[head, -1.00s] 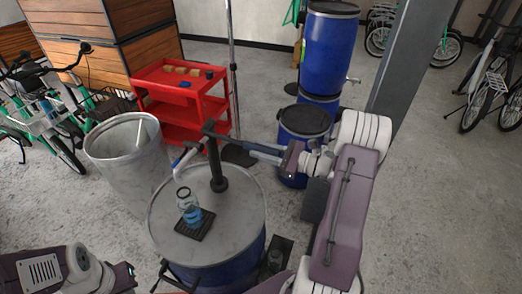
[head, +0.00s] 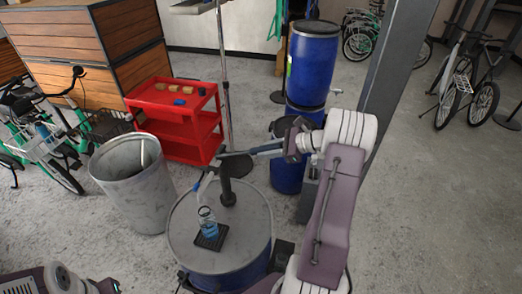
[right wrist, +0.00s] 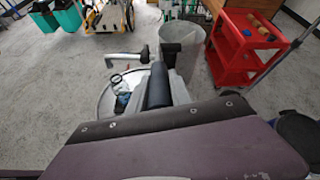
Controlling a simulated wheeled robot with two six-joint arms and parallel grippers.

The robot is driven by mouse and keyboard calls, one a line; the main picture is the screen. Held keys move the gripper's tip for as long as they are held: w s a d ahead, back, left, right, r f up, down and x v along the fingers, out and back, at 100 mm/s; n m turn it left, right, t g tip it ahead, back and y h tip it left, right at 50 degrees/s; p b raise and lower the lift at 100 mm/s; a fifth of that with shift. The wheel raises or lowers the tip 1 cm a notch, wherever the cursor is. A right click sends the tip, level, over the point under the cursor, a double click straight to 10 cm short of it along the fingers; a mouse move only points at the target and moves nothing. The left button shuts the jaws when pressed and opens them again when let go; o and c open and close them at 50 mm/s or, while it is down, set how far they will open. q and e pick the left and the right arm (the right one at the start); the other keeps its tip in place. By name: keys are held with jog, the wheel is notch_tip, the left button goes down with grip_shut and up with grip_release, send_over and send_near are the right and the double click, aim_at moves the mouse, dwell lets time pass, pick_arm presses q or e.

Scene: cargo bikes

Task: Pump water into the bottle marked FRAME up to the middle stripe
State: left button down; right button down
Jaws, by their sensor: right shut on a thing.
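My right gripper (head: 297,140) is shut on the blue-grey pump handle (head: 262,149), whose gripped end is now the higher one. The dark pump (head: 227,188) stands on the grey lid of a blue drum (head: 252,240). Its pale spout (head: 202,185) points down over a clear bottle (head: 208,217). The bottle stands upright on a black grid mat (head: 211,239) and holds blue water in its lower part. Its marking and stripes are too small to read. The bottle (right wrist: 122,100) is partly visible in the right wrist view. Of my left arm only a part shows at lower left; its gripper is out of frame.
A grey bin (head: 130,190) stands left of the drum. A red cart (head: 185,105) with small items on top is behind it. Stacked blue barrels (head: 312,65) and a grey post (head: 395,80) stand beyond my right arm. Bicycles stand at both sides.

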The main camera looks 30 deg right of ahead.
jog(key=r+p, duration=0.2)
jog(key=w+a+r+g+h+p, duration=0.1)
jog(key=r+p, duration=0.1)
jog(key=w+a+r+g+p, duration=0.1)
jog(key=r+p, duration=0.1)
jog(key=p, duration=0.1)
jog(key=shift+w+h, duration=0.15)
jog(key=shift+h, duration=0.25)
jog(key=shift+w+a+r+g+h+p, duration=0.2)
jog(key=shift+w+a+g+h+p, duration=0.25)
jog(key=shift+p, duration=0.35)
jog(key=shift+s+d, duration=0.1)
jog(key=shift+d, duration=0.05)
jog(key=c, duration=1.2)
grip_release()
jog(key=shift+o, duration=0.2)
jog(key=shift+f, duration=0.1)
